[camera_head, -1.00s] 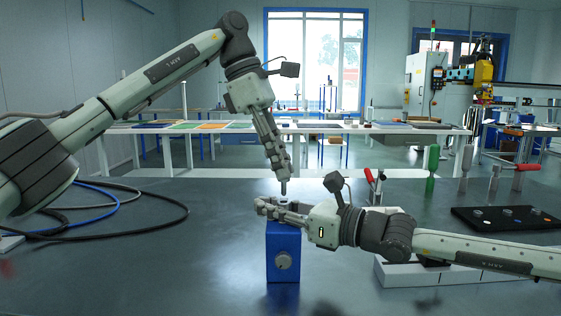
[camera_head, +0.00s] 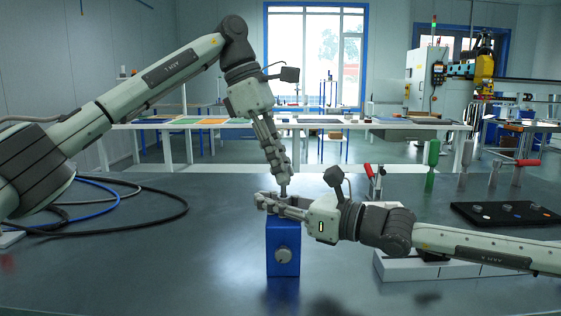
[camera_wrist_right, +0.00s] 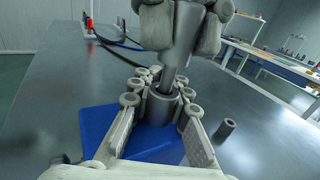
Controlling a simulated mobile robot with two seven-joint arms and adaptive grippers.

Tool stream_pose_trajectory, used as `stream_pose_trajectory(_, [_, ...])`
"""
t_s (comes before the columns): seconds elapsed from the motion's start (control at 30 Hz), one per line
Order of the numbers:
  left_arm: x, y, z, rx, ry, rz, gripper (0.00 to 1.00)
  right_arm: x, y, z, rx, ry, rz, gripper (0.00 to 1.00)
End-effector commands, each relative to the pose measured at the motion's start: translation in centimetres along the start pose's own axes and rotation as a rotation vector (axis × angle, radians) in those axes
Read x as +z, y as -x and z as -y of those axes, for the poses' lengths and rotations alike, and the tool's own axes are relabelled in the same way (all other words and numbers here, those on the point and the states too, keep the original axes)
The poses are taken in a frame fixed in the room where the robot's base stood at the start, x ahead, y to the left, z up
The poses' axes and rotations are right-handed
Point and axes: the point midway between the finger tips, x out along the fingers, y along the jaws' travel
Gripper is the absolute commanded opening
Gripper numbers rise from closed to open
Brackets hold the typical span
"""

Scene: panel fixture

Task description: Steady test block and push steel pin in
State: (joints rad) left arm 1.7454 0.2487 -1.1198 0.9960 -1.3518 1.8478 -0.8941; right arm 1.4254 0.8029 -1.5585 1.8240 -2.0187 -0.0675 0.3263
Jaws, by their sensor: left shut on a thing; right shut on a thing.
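The blue test block (camera_head: 283,238) stands upright on the dark table, with a round grey knob on its front. My right gripper (camera_head: 268,202) is shut around the grey collar (camera_wrist_right: 160,108) on the block's top, one finger on each side. My left gripper (camera_head: 281,178) is above it, pointing down, and is shut on the steel pin (camera_wrist_right: 173,80). The pin's lower end meets the collar's top opening in the right wrist view; how deep it sits I cannot tell.
A short grey cylinder (camera_wrist_right: 226,128) stands on the table beside the block. A black mat (camera_head: 505,216) with small parts lies at the right. Cables (camera_head: 150,228) coil at the left.

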Motion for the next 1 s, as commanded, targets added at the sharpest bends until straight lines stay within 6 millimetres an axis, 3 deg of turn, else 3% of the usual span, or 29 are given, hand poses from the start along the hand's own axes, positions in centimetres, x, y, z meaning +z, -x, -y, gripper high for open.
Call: stream_pose_trajectory(1.0, [-0.9, -2.1, 0.0, 0.0, 0.001, 0.0, 0.0, 0.1, 0.0, 0.0, 0.0, 0.001, 0.001, 0.0])
